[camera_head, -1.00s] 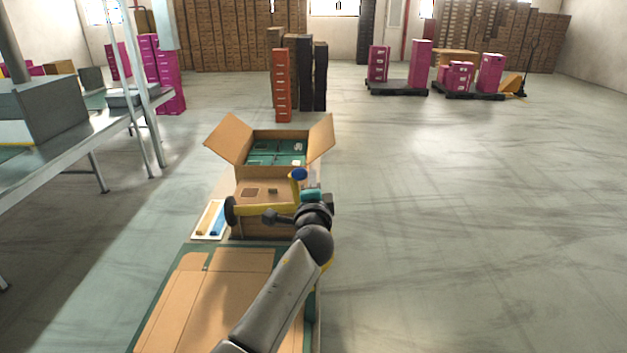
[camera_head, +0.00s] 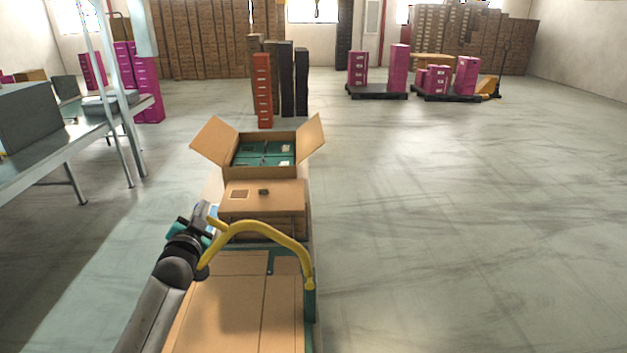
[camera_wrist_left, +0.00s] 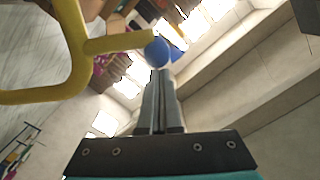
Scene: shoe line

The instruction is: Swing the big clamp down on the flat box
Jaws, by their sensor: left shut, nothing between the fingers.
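The big clamp (camera_head: 275,227) is a yellow curved bar. It arches across the far end of the flat box (camera_head: 235,325), and its right end comes down at the board's right edge. The flat box is a flat brown cardboard piece on a green board. My left gripper (camera_head: 207,211) is at the clamp's left part, shut and empty. In the left wrist view, the shut fingers (camera_wrist_left: 162,78) point at a blue knob (camera_wrist_left: 157,51) by a yellow bar (camera_wrist_left: 75,45). Whether they touch it, I cannot tell. My right gripper is not seen.
A closed brown carton (camera_head: 270,197) stands just beyond the clamp. Behind it is an open carton (camera_head: 290,172) with green boxes inside. A metal bench (camera_head: 60,150) stands at the left. The floor to the right is clear.

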